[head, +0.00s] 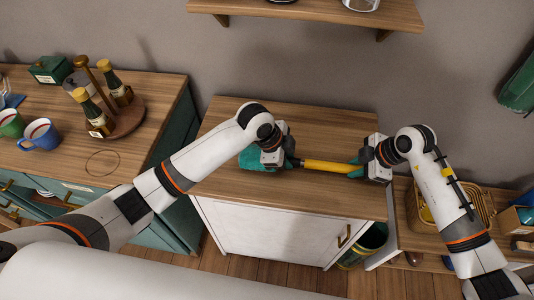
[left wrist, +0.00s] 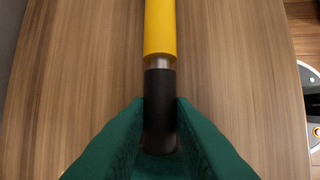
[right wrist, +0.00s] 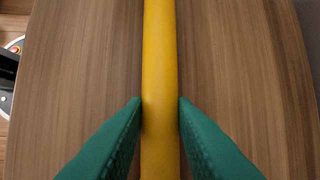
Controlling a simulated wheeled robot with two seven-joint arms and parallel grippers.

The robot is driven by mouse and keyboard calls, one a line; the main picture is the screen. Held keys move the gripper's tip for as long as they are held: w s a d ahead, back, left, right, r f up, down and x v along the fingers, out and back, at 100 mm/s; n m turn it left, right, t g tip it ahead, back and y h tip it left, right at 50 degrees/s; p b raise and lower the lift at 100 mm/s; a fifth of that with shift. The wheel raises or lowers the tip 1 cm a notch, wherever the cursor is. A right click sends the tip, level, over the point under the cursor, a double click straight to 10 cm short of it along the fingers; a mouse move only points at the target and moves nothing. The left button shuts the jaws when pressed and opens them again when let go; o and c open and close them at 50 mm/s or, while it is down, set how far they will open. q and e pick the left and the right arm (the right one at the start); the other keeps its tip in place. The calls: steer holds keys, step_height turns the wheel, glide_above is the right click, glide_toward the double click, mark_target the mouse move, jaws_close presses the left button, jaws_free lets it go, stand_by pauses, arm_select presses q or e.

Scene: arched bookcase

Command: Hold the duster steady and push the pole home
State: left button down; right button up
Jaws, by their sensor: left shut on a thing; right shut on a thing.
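The duster's black socket (left wrist: 160,95) lies between the fingers of my left gripper (left wrist: 160,110), which is shut on it. Its teal head (head: 252,158) shows left of that gripper in the head view, partly hidden by it. The yellow pole (head: 328,166) lies in line with the socket, running right to my right gripper (head: 357,170). In the right wrist view my right gripper is shut on the pole (right wrist: 160,60). In the left wrist view a short silver section (left wrist: 159,62) shows between the yellow pole and the black socket. The pole's far end is hidden.
Both grippers are over a wooden cabinet top (head: 300,211), otherwise clear. At left, a counter holds mugs (head: 40,134) and a round tray with bottles (head: 123,118). A wall shelf (head: 310,12) is above. A wicker basket (head: 484,206) stands at right.

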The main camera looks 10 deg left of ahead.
arm_select(q)
steer(key=shift+d, duration=0.2)
arm_select(e)
steer(key=shift+a, duration=0.15)
arm_select(q)
steer(key=c, duration=1.2)
jaws_free()
steer(key=shift+c, duration=0.2)
steer(key=shift+a+r, duration=0.1)
steer(key=shift+a+r, duration=0.1)
steer(key=shift+r, duration=0.15)
steer(key=v, duration=1.1)
steer(key=shift+s, duration=0.2)
steer(key=shift+r, duration=0.15)
arm_select(e)
steer(key=o, duration=0.8)
